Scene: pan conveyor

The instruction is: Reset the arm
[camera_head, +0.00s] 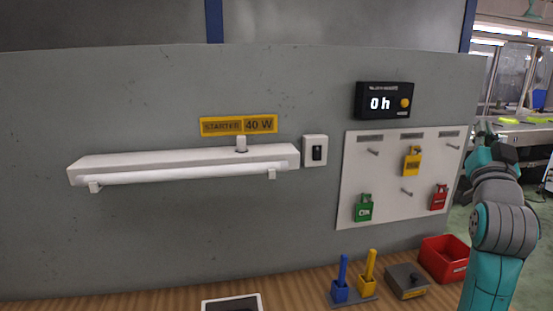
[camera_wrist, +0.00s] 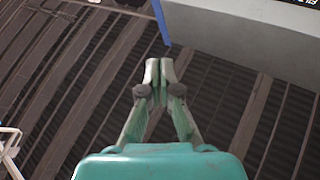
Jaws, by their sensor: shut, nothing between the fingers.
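My arm stands folded upright at the right side of the head view, in front of the right edge of the grey panel. My gripper (camera_wrist: 161,70) shows in the wrist view with its two fingertips together and nothing between them. Behind it in that view is a dark, slatted ceiling, so it points upward. In the head view the fingers are too small to make out clearly, near the top of the arm. The gripper appears apart from the things on the panel.
The grey panel (camera_head: 250,85) carries a white tube lamp (camera_head: 185,162), a switch (camera_head: 315,151), a black display (camera_head: 384,101) reading 0 h and a white lock board (camera_head: 385,190) with green, yellow and red padlocks. A red bin (camera_head: 445,258) stands on the wooden bench (camera_head: 120,299) near my arm.

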